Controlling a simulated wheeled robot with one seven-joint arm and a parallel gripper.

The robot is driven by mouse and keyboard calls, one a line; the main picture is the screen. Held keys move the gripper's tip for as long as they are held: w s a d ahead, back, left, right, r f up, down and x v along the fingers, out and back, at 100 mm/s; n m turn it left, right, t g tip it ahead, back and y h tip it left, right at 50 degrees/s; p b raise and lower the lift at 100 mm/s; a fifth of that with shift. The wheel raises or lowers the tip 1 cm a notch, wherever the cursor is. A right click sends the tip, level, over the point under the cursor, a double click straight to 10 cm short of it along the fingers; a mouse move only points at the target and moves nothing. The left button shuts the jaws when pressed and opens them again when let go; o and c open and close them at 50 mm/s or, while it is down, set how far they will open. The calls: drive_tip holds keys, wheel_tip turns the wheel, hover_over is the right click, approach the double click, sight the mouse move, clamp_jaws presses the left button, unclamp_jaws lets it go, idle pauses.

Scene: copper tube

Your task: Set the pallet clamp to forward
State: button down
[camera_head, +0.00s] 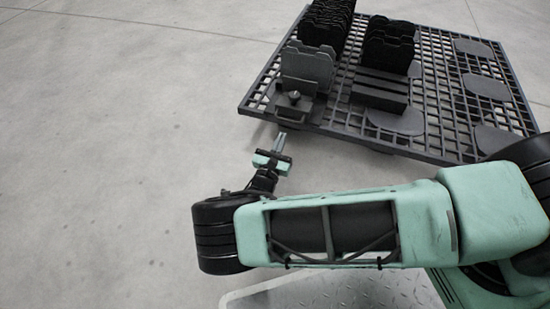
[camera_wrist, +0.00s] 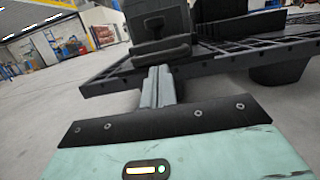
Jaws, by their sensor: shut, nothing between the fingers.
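The pallet clamp (camera_head: 296,110) is a dark grey block with a small knob on top, at the near left edge of the black grid pallet (camera_head: 440,140). In the wrist view the clamp (camera_wrist: 162,50) stands just beyond my fingertips, at the pallet's edge. Which way the clamp is set is too small to tell. My gripper (camera_head: 281,137) is just in front of and below the clamp in the head view, and appears apart from it. In the wrist view its two grey fingers (camera_wrist: 158,82) are together with nothing between them, pointing toward the clamp.
Grey plates (camera_head: 307,66) stand upright behind the clamp, with a row of black plates (camera_head: 328,22) behind them. More black plates (camera_head: 388,47) and a dark block (camera_head: 380,92) are to the right. The concrete floor (camera_head: 110,150) at left is clear.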

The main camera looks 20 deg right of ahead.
sight(292, 114)
drive_tip(key=shift+b+x, duration=0.85)
drive_tip(key=shift+x, duration=1.1)
drive_tip(key=x, duration=0.4)
drive_tip(key=f+x, duration=0.1)
drive_tip(key=x, duration=0.2)
drive_tip(key=shift+f+p, duration=0.1)
drive_tip(key=shift+p, duration=0.25)
drive_tip(key=shift+w+d, duration=0.1)
